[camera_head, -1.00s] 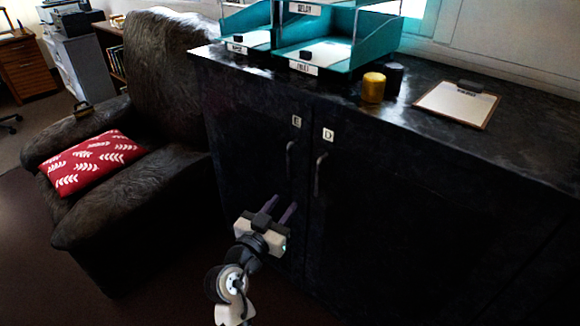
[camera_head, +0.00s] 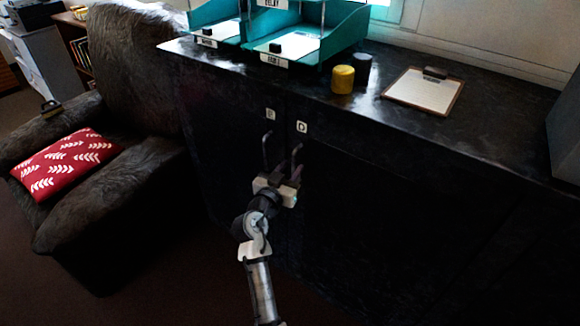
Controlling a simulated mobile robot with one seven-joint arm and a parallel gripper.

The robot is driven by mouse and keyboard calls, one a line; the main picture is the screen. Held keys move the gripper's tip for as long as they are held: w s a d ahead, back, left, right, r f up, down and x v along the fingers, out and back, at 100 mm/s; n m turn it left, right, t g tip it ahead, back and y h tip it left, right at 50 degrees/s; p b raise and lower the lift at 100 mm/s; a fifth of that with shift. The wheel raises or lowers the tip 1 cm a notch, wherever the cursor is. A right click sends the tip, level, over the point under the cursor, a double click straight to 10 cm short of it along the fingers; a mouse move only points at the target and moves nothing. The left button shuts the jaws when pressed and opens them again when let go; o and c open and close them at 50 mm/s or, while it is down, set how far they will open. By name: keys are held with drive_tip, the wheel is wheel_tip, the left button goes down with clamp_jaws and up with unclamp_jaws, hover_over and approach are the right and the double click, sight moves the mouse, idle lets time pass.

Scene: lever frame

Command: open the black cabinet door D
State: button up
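Black cabinet door D (camera_head: 370,215) is the right-hand door and looks closed. Its label (camera_head: 302,127) sits at its upper left corner. The dark bar handle of door D (camera_head: 296,153) stands upright below the label. My gripper (camera_head: 287,169) is open, its two dark fingers apart and pointing at the cabinet. The fingers are at the lower part of this handle and overlap it in the picture. I cannot tell whether the handle is between them or touching. The lower end of the handle is hidden.
Door E's handle (camera_head: 266,150) stands close to the left. The cabinet top (camera_head: 500,130) holds teal trays (camera_head: 310,45), a yellow cylinder (camera_head: 343,79), a dark cylinder (camera_head: 362,67) and a clipboard (camera_head: 424,92). A dark armchair (camera_head: 140,80) with a red cushion (camera_head: 66,161) stands left.

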drive_tip(key=shift+w+d, duration=0.1)
drive_tip(key=shift+c, duration=0.3)
clamp_jaws()
